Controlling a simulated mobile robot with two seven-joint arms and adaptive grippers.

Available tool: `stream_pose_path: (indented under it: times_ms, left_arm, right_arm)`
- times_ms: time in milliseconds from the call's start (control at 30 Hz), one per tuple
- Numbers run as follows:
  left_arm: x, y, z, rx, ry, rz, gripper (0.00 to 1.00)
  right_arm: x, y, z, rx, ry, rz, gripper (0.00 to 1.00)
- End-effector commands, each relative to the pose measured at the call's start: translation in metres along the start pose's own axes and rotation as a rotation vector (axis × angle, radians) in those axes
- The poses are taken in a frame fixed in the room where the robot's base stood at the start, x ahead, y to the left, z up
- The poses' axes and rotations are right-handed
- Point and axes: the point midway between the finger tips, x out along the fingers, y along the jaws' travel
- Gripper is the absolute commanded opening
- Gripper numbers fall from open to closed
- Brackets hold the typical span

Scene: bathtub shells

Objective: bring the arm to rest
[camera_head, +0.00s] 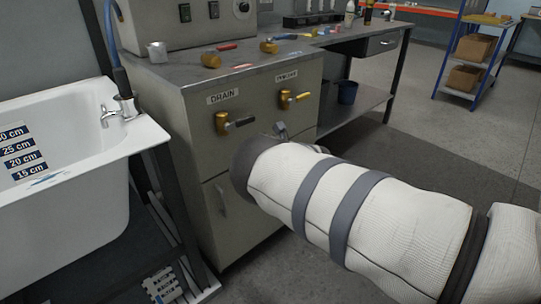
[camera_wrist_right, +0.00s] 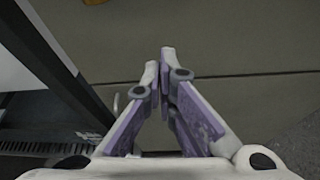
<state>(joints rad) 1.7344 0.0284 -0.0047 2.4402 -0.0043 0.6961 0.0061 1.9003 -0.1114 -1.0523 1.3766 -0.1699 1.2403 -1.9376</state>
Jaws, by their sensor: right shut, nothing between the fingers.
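My right arm (camera_head: 350,215) in its white sleeve with grey bands reaches in from the right in the head view. It ends in front of the grey cabinet, below the yellow valves. The sleeve hides most of its gripper there. In the right wrist view my right gripper (camera_wrist_right: 166,68) is shut, its fingertips together and nothing between them. The cabinet front (camera_wrist_right: 230,55) lies behind the fingers. I cannot tell the exact gap to it. My left gripper is not in view.
A white bathtub (camera_head: 95,215) with a tap (camera_head: 120,108) stands at left on a dark frame. The cabinet (camera_head: 215,150) carries a drain valve (camera_head: 222,122) and a second valve (camera_head: 286,99). Loose tools lie on the worktop (camera_head: 190,72). Floor at right is open before a blue shelf (camera_head: 460,75).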

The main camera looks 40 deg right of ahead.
Motion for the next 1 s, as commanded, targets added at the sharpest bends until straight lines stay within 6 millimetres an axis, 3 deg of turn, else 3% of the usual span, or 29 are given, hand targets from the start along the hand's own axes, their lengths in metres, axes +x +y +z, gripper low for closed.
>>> stream_pose_path:
  times_ms: [33,233,367,533,600,667,767,800,867,967,1000]
  left_arm:
    - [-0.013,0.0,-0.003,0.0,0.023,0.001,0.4]
    - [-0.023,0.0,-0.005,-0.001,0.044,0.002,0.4]
    - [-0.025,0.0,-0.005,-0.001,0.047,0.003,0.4]
    - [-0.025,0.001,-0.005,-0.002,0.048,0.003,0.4]
    - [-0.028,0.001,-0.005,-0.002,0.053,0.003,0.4]
    - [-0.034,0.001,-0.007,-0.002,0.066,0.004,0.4]
    - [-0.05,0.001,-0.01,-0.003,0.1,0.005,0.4]
    - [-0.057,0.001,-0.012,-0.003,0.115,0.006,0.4]
    - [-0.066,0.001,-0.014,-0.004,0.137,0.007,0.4]
    - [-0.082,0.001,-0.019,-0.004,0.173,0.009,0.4]
    - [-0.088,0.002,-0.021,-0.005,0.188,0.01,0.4]
  right_arm:
    - [-0.019,0.0,0.017,-0.002,-0.016,-0.007,0.0]
    - [-0.07,0.002,0.017,-0.003,-0.017,-0.005,0.0]
    - [-0.085,0.002,0.015,-0.003,-0.016,-0.003,0.0]
    - [-0.09,0.002,0.013,0.002,-0.014,-0.004,0.0]
    - [-0.097,-0.005,0.004,0.078,-0.001,-0.04,0.0]
    - [-0.113,-0.017,-0.018,0.255,0.025,-0.124,0.0]
    - [-0.162,-0.035,-0.083,0.74,0.074,-0.364,0.0]
    - [-0.188,-0.035,-0.114,0.951,0.087,-0.479,0.0]
    - [-0.227,-0.025,-0.158,1.247,0.094,-0.655,0.0]
    - [-0.296,0.013,-0.219,1.681,0.076,-0.967,0.0]
    - [-0.324,0.034,-0.238,1.833,0.058,-1.1,0.0]
